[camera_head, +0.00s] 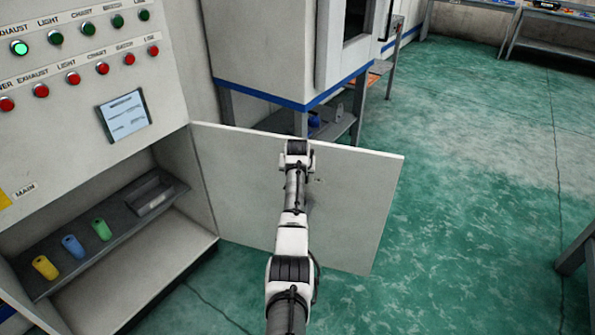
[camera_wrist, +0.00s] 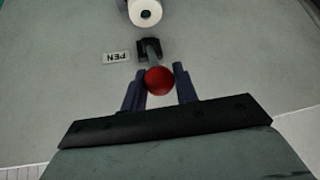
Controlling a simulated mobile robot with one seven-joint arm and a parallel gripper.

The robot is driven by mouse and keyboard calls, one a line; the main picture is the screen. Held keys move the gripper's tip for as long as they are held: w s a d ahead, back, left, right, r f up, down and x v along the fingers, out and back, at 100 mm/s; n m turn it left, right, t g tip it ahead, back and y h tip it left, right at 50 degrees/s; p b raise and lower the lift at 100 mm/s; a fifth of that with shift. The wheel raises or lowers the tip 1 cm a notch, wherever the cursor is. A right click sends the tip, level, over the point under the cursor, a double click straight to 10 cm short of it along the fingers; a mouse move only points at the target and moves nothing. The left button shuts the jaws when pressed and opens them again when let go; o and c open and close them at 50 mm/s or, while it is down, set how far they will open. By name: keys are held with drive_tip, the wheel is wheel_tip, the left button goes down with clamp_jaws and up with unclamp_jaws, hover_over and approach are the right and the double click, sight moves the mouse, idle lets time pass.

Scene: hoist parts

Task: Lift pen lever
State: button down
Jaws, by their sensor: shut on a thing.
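The pen lever (camera_wrist: 151,50) shows in the wrist view as a short dark stem with a red ball knob (camera_wrist: 159,82) at its end. It sits on a grey panel beside a small label reading PEN (camera_wrist: 116,57), which appears upside down. My gripper (camera_wrist: 160,80) has one dark finger on each side of the red knob and is shut on it. In the head view my arm reaches over an open pale door, and it hides the lever and the gripper fingers.
A white round fitting (camera_wrist: 145,12) stands beyond the lever. In the head view the pale door (camera_head: 355,200) swings out from the control cabinet (camera_head: 60,130). A shelf (camera_head: 125,225) inside holds yellow, blue and green items. Green floor (camera_head: 480,150) lies open to the right.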

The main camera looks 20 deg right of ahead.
drive_tip(key=shift+w+a+r, duration=0.3)
drive_tip(key=shift+w+r, duration=0.05)
drive_tip(key=shift+r, duration=0.25)
drive_tip(key=c, duration=1.1)
unclamp_jaws()
drive_tip(key=shift+a, duration=0.15)
drive_tip(key=shift+s+d+f, duration=0.2)
drive_tip(key=shift+f, duration=0.05)
drive_tip(key=b+v, duration=0.2)
drive_tip(key=v, duration=1.2)
